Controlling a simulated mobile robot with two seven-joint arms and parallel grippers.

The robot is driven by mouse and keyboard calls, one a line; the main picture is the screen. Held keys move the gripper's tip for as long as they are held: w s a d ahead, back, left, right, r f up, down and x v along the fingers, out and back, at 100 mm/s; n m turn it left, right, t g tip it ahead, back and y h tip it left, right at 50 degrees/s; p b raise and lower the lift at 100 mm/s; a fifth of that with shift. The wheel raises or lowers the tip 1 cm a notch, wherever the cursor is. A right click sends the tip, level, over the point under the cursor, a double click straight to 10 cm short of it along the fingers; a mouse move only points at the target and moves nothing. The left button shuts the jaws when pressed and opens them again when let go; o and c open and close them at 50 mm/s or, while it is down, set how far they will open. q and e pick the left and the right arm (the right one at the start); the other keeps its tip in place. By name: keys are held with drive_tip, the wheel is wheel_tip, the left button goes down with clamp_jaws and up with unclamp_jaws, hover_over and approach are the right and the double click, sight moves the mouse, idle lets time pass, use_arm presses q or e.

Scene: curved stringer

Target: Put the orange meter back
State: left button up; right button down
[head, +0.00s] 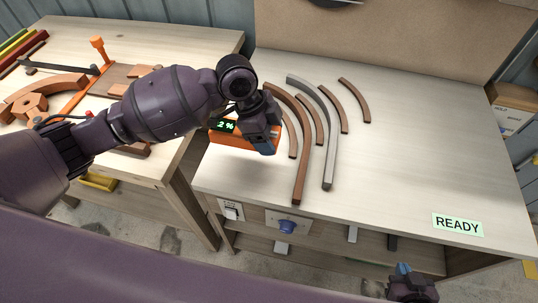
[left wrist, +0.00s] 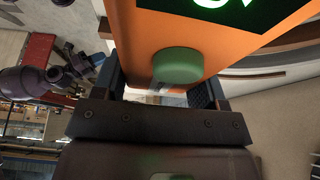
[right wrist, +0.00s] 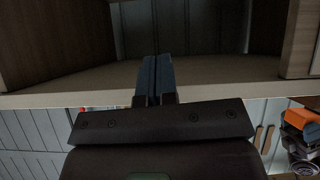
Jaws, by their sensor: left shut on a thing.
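The orange meter (head: 232,140) has a dark display with green digits reading "2 %" in the head view. It is at the left end of the pale workbench, beside the curved strips. My left gripper (head: 264,143) is shut on it and hides part of it. In the left wrist view the orange meter (left wrist: 150,38), with a green button, sits between the two fingers. I cannot tell whether it touches the bench top. My right gripper (head: 408,272) is low in front of the bench. In the right wrist view its blue fingertips (right wrist: 154,78) are together and empty.
Several curved brown strips (head: 303,160) and a grey one (head: 328,150) lie right of the meter. A "READY" label (head: 457,224) is at the front right. The right half of the bench is clear. A second table (head: 195,45) with wooden parts and an orange clamp (head: 98,48) stands left, across a gap.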

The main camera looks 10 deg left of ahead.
use_arm(q)
drive_tip(key=shift+f, duration=1.55)
wheel_tip(320, 180, down, 5)
drive_tip(key=shift+r+b, duration=0.2)
drive_tip(key=shift+b, duration=0.35)
drive_tip(key=shift+f, duration=0.35)
use_arm(e)
drive_tip(key=shift+w+a, duration=0.2)
drive_tip(key=shift+w, duration=0.35)
use_arm(q)
drive_tip(key=shift+f, duration=0.15)
drive_tip(key=o, duration=0.9)
drive_tip(key=shift+o, duration=0.2)
